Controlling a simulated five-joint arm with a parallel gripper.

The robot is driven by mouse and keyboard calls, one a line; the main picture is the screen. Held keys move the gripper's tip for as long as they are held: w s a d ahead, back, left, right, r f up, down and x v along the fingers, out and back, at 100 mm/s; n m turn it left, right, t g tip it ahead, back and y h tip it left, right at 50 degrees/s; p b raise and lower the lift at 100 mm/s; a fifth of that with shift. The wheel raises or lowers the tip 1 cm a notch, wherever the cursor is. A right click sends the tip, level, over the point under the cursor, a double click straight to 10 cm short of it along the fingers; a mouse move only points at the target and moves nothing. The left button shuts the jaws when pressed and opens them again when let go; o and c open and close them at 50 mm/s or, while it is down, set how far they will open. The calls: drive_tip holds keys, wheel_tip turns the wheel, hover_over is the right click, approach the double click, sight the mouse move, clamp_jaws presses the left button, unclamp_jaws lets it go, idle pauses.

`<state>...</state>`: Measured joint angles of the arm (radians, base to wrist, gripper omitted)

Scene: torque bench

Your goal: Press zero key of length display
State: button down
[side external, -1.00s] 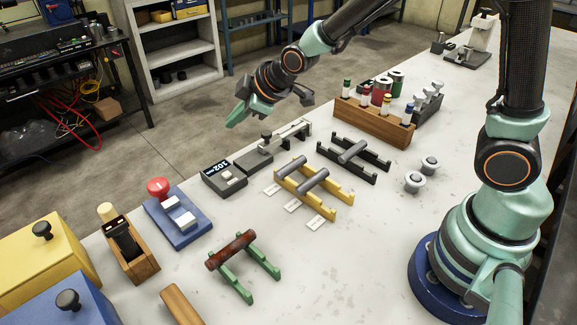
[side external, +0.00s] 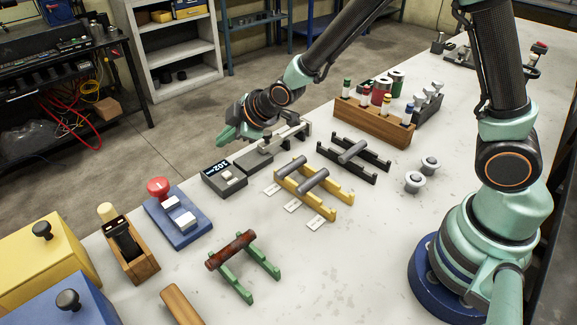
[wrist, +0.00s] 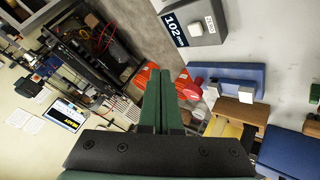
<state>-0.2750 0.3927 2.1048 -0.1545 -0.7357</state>
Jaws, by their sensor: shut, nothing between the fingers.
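The length display (side external: 213,169) is a dark grey box on the bench, its screen reading 102 mm. Its pale zero key (side external: 227,177) is on the box's top face. In the wrist view the display (wrist: 176,28) is at the top, with the key (wrist: 195,29) beside a label reading ZERO. My gripper (side external: 222,138) is shut and empty, in the air over the bench's far edge, above and behind the display and apart from it. In the wrist view its green fingers (wrist: 158,72) are together, pointing below and left of the display.
A measuring slide (side external: 255,160) adjoins the display on the right. Yellow (side external: 330,205) and black (side external: 372,172) racks with bars are nearer.

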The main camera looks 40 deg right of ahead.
drive_tip(key=shift+f, duration=3.25)
drive_tip(key=shift+f, duration=0.1)
drive_tip(key=shift+d+f, duration=0.1)
drive_tip(key=shift+f, duration=0.2)
drive_tip(key=shift+f, duration=0.4)
drive_tip(key=shift+r, duration=0.85)
drive_tip(key=shift+r, duration=0.1)
drive_tip(key=shift+r, duration=2.35)
